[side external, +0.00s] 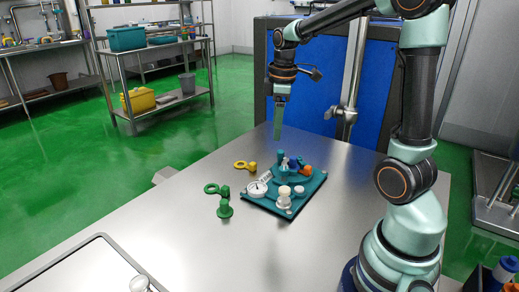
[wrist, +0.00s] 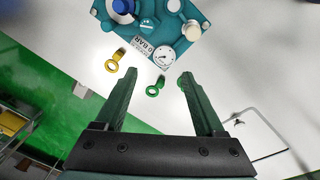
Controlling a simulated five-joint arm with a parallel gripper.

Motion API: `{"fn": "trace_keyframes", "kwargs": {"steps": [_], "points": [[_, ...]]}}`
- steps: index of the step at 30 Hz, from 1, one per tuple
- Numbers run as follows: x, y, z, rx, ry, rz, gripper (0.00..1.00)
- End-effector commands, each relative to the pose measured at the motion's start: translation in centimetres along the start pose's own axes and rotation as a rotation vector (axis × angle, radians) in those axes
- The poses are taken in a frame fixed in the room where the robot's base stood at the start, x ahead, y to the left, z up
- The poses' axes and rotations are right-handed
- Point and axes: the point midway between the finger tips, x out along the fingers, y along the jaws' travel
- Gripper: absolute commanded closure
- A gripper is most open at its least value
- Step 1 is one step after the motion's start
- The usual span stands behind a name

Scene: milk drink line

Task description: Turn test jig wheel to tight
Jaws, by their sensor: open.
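The test jig is a teal board (side external: 262,203) lying flat on the steel table; its corner also shows in the wrist view (wrist: 190,45). On it are a white round gauge (side external: 257,189), a "BAR" label, white knob-like parts (side external: 284,198), and blue and orange parts (side external: 305,171). In the wrist view the gauge (wrist: 164,56) and a blue round part (wrist: 122,7), cut by the top edge, show. I cannot tell which part is the wheel. My gripper (side external: 279,140) is open and empty, pointing down above the table behind the jig; its fingers (wrist: 156,78) are apart.
A yellow ring-ended piece (side external: 241,165) and a green one (side external: 224,209) lie left of the jig. A tray (side external: 75,265) is at the front left. A blue panel (side external: 330,100) stands behind.

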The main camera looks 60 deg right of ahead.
Motion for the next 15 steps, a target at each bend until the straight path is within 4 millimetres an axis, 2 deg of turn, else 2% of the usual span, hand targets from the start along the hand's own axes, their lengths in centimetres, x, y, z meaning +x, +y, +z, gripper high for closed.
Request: {"fn": "trace_keyframes", "kwargs": {"steps": [3, 6, 10, 15], "points": [[2.1, 2.5, 1.5, -0.085, -0.034, -0.053, 0.29], [3.1, 3.8, 2.4, -0.142, -0.047, -0.082, 0.29], [3.9, 4.5, 3.0, -0.180, -0.052, -0.101, 0.29], [5.1, 4.5, 3.2, -0.188, -0.054, -0.106, 0.29]]}}
